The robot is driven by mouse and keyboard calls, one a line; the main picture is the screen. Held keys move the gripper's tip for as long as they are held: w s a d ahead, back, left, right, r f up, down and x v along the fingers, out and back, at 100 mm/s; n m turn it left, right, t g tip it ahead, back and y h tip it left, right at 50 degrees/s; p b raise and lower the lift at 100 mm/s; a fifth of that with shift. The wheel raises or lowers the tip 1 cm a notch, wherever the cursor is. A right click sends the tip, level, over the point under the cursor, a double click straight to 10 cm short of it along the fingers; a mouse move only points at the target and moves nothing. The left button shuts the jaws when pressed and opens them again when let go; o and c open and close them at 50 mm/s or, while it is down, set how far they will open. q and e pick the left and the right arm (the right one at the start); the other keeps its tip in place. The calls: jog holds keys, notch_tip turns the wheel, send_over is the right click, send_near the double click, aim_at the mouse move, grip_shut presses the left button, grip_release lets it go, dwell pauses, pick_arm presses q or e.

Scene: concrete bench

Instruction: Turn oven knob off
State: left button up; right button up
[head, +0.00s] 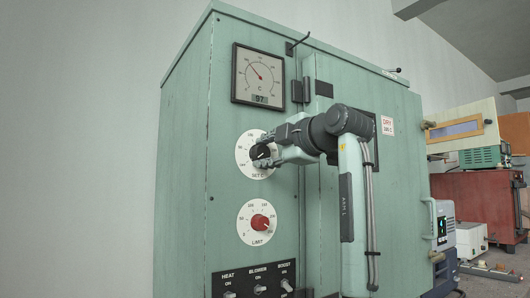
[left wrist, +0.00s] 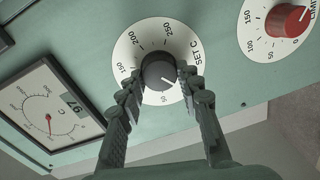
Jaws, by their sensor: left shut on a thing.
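The green oven cabinet (head: 185,200) fills the middle of the head view. Its black SET C knob (head: 261,152) sits on a white dial at the front; it also shows in the left wrist view (left wrist: 158,72). My left gripper (head: 270,154) is shut on this knob, with one finger on each side (left wrist: 160,78). The knob's pale pointer mark faces lower right in the left wrist view; its exact reading is unclear. The red LIMIT knob (head: 260,222) is below, untouched. The temperature gauge (head: 258,75) above has a display reading 97. My right gripper is not in view.
HEAT, BLOWER and BOOST toggle switches (head: 259,289) sit on a black panel below the dials. A hook (head: 297,44) and door hinge hardware (head: 301,90) stick out near the gauge. Other equipment, including a red cabinet (head: 475,207), stands at the right.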

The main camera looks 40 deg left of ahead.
pick_arm(q)
jog(key=o, duration=1.2)
jog(key=shift+c, duration=0.2)
jog(key=v, duration=1.2)
